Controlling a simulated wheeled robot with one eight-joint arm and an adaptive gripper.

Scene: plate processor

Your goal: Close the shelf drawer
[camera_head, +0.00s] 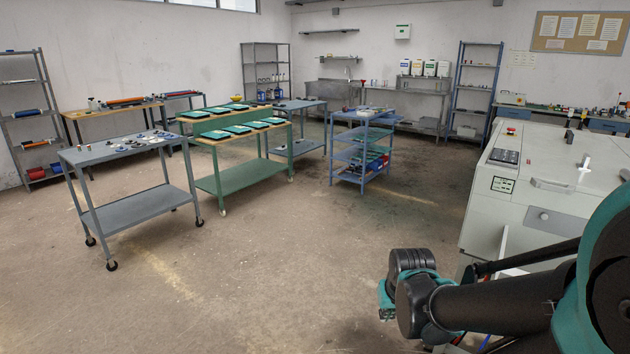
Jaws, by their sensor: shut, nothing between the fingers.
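No drawer can be told for certain in the camera_head view. A blue shelf cart (334,150) stands on the floor at the middle, with several levels and items on its lower shelves. Its upper right side has a part reaching out to the right, but I cannot tell whether that is a drawer. My arm comes in from the lower right, with black links and teal joints. My gripper and its fingertips cannot be made out, and none of my arm is seen touching the cart.
A pale processor machine (535,195) stands at the right, close to my arm. A grey wheeled table (130,202) and a green cart (244,176) holding dark plates stand left. A tall blue rack (474,85) is at the back. The floor in the middle is clear.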

